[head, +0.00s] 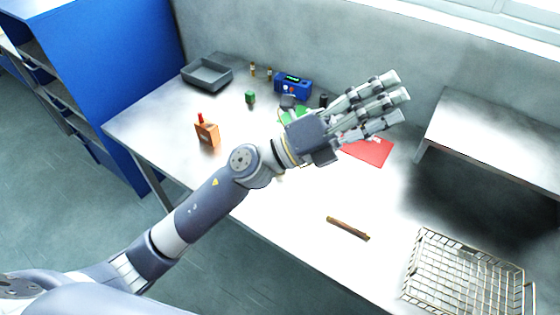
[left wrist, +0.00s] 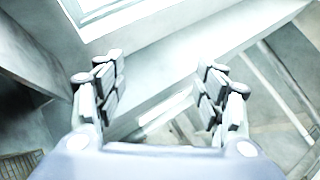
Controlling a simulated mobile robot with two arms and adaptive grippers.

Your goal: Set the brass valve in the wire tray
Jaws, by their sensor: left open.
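The wire tray (head: 475,249) stands at the table's front right in the head view and looks empty. I cannot clearly pick out a brass valve. A slim brown and brass-coloured bar (head: 348,229) lies on the table left of the tray, and two small brass-toned pieces (head: 252,70) stand at the far back. My left gripper (head: 398,98) is open and empty, raised above the table with its fingers pointing right. In the left wrist view its fingers (left wrist: 160,88) are spread with nothing between them. The arm and hand hide part of the table. My right gripper is out of view.
A grey bin (head: 207,86), a blue device (head: 293,86), a green block (head: 250,97) and an orange block with a red top (head: 207,134) are farther back. A red mat (head: 368,150) lies beneath the hand. A raised white shelf (head: 490,135) stands right. The front middle is mostly clear.

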